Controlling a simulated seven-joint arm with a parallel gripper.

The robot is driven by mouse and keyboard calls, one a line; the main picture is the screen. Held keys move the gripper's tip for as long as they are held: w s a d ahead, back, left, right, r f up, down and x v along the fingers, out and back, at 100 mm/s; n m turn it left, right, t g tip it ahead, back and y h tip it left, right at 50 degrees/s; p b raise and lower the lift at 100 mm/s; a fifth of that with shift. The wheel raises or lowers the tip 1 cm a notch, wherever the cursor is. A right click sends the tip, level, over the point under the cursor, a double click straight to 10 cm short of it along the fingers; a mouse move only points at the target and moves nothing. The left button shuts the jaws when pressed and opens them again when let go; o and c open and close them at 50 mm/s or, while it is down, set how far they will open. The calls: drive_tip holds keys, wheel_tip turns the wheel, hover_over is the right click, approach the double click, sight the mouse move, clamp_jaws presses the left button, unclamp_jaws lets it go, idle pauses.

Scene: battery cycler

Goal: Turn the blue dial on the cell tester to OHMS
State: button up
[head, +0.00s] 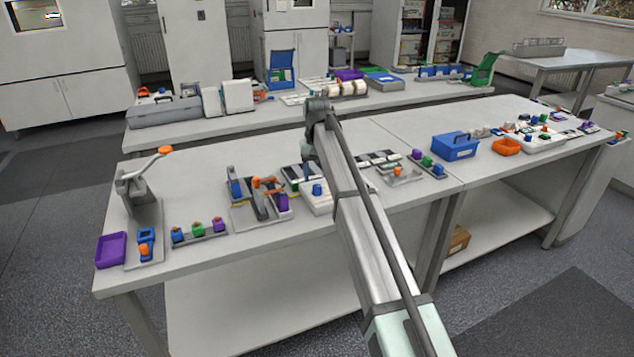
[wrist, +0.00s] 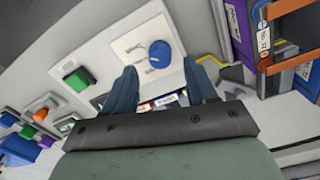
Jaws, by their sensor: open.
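The cell tester (head: 320,207) is a pale box on the near bench, partly hidden behind my arm in the head view. Its blue dial (head: 317,189) stands on its top. In the wrist view the round blue dial (wrist: 159,56) sits on the tester's white face (wrist: 127,42), with small grey marks beside it that are too small to read. My gripper (wrist: 161,68) is open and empty. Its two blue-grey fingers point toward the dial, one to each side in the picture, and I cannot tell whether they touch it.
Left of the tester stands a grey fixture with orange and purple parts (head: 262,200). A green button (wrist: 78,78) lies left of the dial in the wrist view. A blue bin (head: 454,146) and orange tray (head: 506,146) stand further right.

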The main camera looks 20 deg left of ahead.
sight(317, 186)
wheel_tip(317, 186, up, 10)
idle(0.4)
drive_tip(key=shift+f, duration=0.1)
